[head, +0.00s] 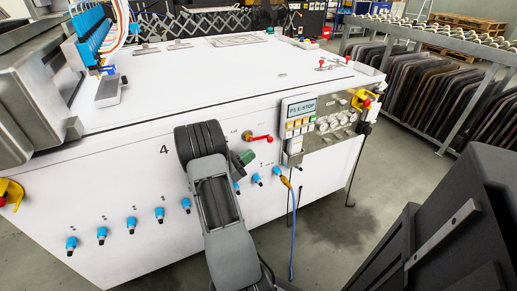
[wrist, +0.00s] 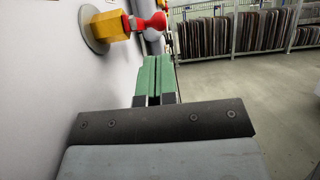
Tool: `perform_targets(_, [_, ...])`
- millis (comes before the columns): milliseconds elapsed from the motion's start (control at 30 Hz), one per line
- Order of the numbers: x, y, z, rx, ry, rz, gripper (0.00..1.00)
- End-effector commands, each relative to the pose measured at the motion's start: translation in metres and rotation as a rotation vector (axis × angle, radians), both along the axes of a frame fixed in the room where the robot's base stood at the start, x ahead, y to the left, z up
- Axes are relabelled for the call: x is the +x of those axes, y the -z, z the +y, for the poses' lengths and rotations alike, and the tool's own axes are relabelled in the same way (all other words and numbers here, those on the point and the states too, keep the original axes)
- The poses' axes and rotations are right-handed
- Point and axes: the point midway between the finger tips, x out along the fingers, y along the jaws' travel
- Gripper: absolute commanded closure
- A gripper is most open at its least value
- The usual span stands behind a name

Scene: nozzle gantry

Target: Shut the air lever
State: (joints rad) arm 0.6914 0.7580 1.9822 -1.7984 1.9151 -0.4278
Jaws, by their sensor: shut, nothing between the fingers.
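The air lever (head: 261,138) is a red handle on a brass-coloured valve on the white front panel, left of the control box, and it points right, roughly level. In the wrist view the red lever (wrist: 153,22) shows at the top, on its yellow hexagonal valve body (wrist: 110,26) with a round grey flange. My gripper (head: 247,157) has green fingertips just below and left of the lever's end in the head view. In the wrist view my gripper (wrist: 154,75) is shut and empty, its green fingers side by side below the red handle. I see a gap between them and the lever.
A control box (head: 299,120) reading "P1 E-STOP" and a knob panel (head: 337,123) are right of the lever. Blue fittings (head: 160,214) line the lower panel, and a blue hose (head: 293,235) hangs down. A rack of dark plates (head: 430,85) stands at right beyond open floor.

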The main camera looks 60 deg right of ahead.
Motion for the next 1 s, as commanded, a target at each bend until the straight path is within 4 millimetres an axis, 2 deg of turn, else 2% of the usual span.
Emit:
perform_targets(200, [0.023,0.015,0.031,-0.001,-0.002,0.003,1.0])
perform_targets(400, [0.035,0.025,0.049,-0.003,-0.001,0.003,1.0])
perform_targets(600, [0.04,0.028,0.056,-0.005,0.002,0.002,1.0])
perform_targets(1000, [0.041,0.029,0.057,-0.005,0.002,0.002,1.0])
